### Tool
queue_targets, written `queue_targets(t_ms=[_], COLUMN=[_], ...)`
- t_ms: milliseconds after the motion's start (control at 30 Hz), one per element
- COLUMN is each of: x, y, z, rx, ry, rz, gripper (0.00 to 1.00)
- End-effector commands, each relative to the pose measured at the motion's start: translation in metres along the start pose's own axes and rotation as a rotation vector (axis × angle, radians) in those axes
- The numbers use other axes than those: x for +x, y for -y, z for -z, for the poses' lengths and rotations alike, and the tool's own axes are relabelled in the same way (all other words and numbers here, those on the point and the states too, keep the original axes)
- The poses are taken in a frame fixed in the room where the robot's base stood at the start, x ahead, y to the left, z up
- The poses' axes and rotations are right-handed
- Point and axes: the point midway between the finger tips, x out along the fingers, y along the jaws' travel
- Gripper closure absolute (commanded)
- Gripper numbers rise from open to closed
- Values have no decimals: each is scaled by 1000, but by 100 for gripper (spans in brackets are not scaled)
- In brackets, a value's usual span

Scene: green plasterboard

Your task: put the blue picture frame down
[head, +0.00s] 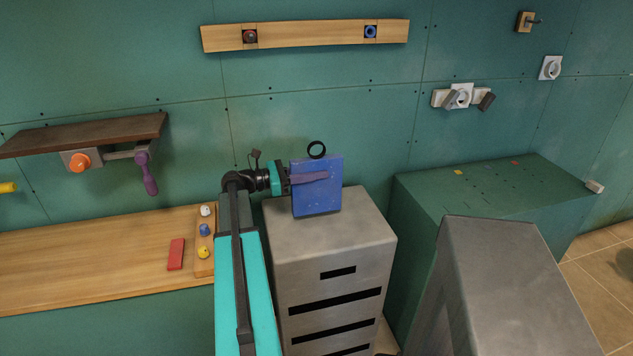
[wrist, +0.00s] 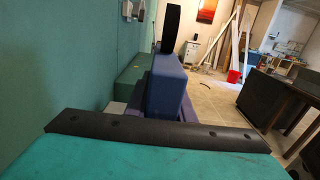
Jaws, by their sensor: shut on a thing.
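The blue picture frame (head: 317,202) is upright, with a black ring at its top edge. My gripper (head: 309,177) reaches in from the left and is shut on it, one purple finger lying across its near face. The frame shows in front of the top of a grey drawer cabinet (head: 340,238); I cannot tell whether its lower edge touches the top. In the wrist view the blue frame (wrist: 172,85) is seen edge-on between the purple fingers, with the black ring above. The far finger is hidden in the head view.
A wooden bench (head: 110,262) with a red block (head: 176,254) and coloured knobs lies left. A green box (head: 480,190) stands right of the cabinet, and a grey slanted block (head: 500,285) stands front right. A wooden rail (head: 305,34) with two hooks is on the green wall.

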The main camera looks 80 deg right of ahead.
Motion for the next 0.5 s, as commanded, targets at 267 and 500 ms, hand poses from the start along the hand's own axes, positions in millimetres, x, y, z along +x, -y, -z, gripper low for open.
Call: queue_targets(t_ms=[267,500], x=[2,3], y=[-5,-5], z=[22,35], rx=[-2,0], ry=[1,1], rz=[0,1], gripper=[100,100])
